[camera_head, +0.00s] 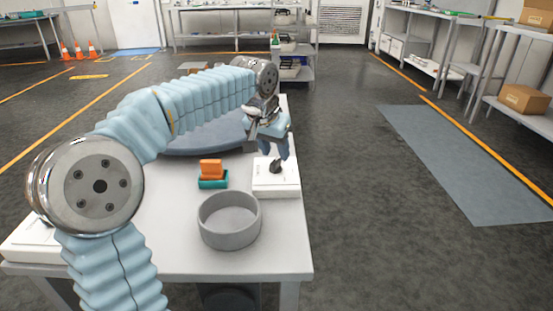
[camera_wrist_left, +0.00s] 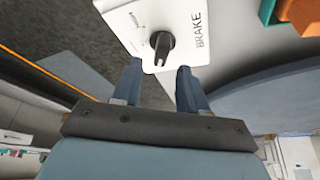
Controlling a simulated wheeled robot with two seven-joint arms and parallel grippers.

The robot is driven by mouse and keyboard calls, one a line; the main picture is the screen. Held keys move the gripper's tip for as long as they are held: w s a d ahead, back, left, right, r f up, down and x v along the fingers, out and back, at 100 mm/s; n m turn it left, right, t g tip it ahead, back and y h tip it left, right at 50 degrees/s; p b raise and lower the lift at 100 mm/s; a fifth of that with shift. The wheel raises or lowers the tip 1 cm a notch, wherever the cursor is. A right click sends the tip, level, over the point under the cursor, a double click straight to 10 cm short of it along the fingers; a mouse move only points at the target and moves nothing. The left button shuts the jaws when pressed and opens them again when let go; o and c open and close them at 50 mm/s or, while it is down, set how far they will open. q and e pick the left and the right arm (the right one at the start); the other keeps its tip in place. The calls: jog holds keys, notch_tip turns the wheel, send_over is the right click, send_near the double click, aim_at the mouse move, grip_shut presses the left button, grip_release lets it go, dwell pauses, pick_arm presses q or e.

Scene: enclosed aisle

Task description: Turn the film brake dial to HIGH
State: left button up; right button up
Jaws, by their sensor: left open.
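The film brake dial is a black knob (camera_head: 275,167) on a white box (camera_head: 284,188) at the right edge of the table. In the left wrist view the knob (camera_wrist_left: 161,44) sits on the white panel (camera_wrist_left: 125,22), with the word BRAKE printed beside it. My left gripper (camera_head: 277,156) is above the box, pointing down, close to the knob. In the left wrist view its two blue fingers (camera_wrist_left: 156,75) are apart, with the knob just beyond the gap between the tips. I cannot tell whether a finger touches it. The other dial markings are too small to read. My right gripper is not in view.
A grey round bowl (camera_head: 230,222) stands on the white table (camera_head: 178,243) in front of the box. A teal block with an orange piece (camera_head: 212,175) is left of the box. A blue-grey round disc (camera_head: 205,143) lies behind. Open floor is right of the table.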

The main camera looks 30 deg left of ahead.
pick_arm(q)
jog(key=shift+x, duration=1.4)
grip_shut()
